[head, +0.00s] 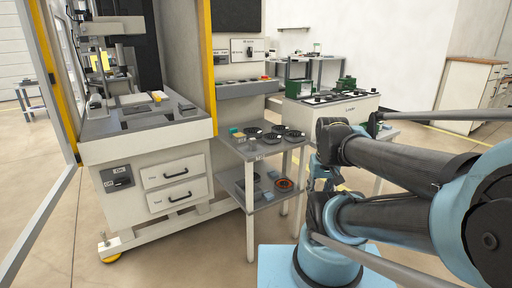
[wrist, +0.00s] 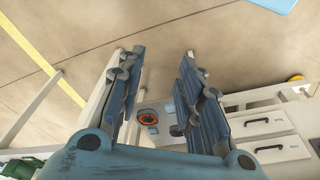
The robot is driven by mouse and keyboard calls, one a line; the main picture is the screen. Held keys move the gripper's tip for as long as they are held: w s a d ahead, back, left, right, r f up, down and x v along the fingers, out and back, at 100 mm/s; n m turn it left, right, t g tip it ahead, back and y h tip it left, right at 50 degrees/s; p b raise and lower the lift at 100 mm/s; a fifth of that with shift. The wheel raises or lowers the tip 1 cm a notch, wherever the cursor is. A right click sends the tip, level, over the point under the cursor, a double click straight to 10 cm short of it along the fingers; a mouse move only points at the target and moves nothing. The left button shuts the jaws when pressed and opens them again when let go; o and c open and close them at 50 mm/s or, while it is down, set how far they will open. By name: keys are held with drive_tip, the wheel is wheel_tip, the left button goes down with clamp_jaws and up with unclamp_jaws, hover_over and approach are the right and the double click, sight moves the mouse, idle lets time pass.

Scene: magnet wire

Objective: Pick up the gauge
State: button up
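I cannot pick out the gauge for certain in either view. Candidates too small to identify lie on the small two-tier table (head: 262,153): several dark round trays (head: 272,138), a teal block (head: 236,131), and on its lower shelf an orange-and-dark ring (head: 284,184). The ring also shows in the wrist view (wrist: 148,117), beyond and between my fingers. My gripper (wrist: 163,55) is open, its two fingers well apart with nothing between them. It is clear of the table and touches nothing that I can see.
A large machine cabinet (head: 150,150) with two drawers (head: 175,185) stands left of the table. A bench with green boxes (head: 300,86) is behind my arm. A white cabinet (head: 468,92) stands far right. Open floor (head: 215,260) lies in front of the table.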

drive_tip(key=shift+o, duration=1.8)
drive_tip(key=shift+r, duration=0.8)
drive_tip(key=w+a+r+n+y, duration=0.1)
drive_tip(key=w+a+r+n, duration=0.15)
drive_tip(key=w+r, duration=0.45)
drive_tip(key=w+a+r+n, duration=0.1)
drive_tip(key=w+a+r, duration=0.3)
drive_tip(key=w, duration=0.5)
drive_tip(key=w+a+r+n+t+y, duration=0.1)
drive_tip(key=w+a+r, duration=0.2)
drive_tip(key=w+a, duration=0.45)
drive_tip(key=w+a+r+n+t, duration=0.1)
drive_tip(key=w+a+r+n, duration=0.3)
drive_tip(key=w, duration=0.7)
drive_tip(key=m, duration=0.3)
hover_over(253, 139)
drive_tip(key=s+d, duration=0.1)
wheel_tip(253, 139, down, 12)
drive_tip(key=r, duration=0.1)
drive_tip(key=shift+n, duration=0.25)
drive_tip(key=shift+s+f+x, duration=0.1)
drive_tip(key=shift+s+x, duration=0.1)
drive_tip(key=shift+x, duration=0.8)
drive_tip(key=shift+s+f+x, duration=0.1)
drive_tip(key=shift+s+x, duration=0.15)
drive_tip(key=shift+x, duration=0.7)
drive_tip(key=shift+s+f+x, duration=0.1)
drive_tip(key=shift+s+x, duration=0.1)
drive_tip(key=shift+x, duration=0.8)
